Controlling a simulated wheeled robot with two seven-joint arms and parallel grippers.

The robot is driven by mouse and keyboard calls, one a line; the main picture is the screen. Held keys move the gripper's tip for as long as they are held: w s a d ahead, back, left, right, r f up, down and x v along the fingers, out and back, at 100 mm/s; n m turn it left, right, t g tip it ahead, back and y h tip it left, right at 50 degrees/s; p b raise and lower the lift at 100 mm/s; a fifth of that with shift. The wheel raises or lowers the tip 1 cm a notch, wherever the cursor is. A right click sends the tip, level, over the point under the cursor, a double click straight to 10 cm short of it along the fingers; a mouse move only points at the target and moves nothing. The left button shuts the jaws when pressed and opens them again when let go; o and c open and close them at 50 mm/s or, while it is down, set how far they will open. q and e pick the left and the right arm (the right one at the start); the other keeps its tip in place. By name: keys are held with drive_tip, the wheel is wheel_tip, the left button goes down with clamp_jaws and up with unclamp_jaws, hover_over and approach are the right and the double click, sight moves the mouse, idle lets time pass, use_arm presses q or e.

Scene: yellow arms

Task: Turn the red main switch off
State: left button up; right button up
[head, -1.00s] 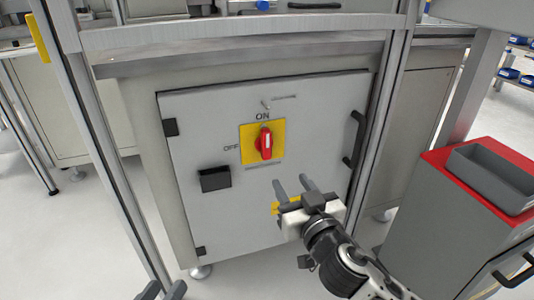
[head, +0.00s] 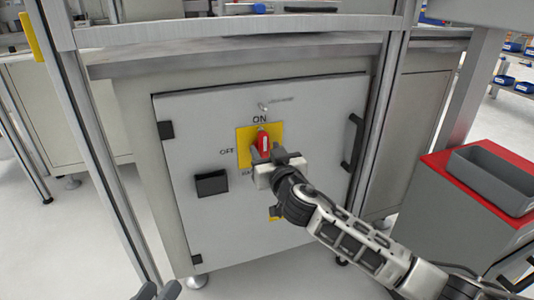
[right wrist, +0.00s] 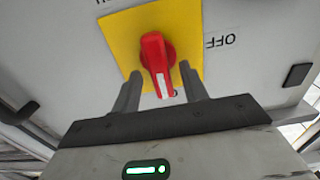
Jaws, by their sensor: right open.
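The red switch knob (head: 264,141) sits on a yellow plate (head: 243,148) on the grey cabinet door. It also shows in the right wrist view (right wrist: 156,62), with its white mark towards the ON label. The OFF label (head: 227,152) is left of the plate in the head view. My right gripper (head: 267,153) is open at the switch. In the right wrist view its fingers (right wrist: 159,76) lie one on each side of the knob, with no clear contact.
The cabinet door has a dark handle (head: 354,145) at right and a black box (head: 212,183) at lower left. Metal frame posts (head: 97,150) stand on both sides. A grey cart with a red top (head: 440,160) and a grey bin stands at right.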

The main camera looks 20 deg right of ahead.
clamp_jaws()
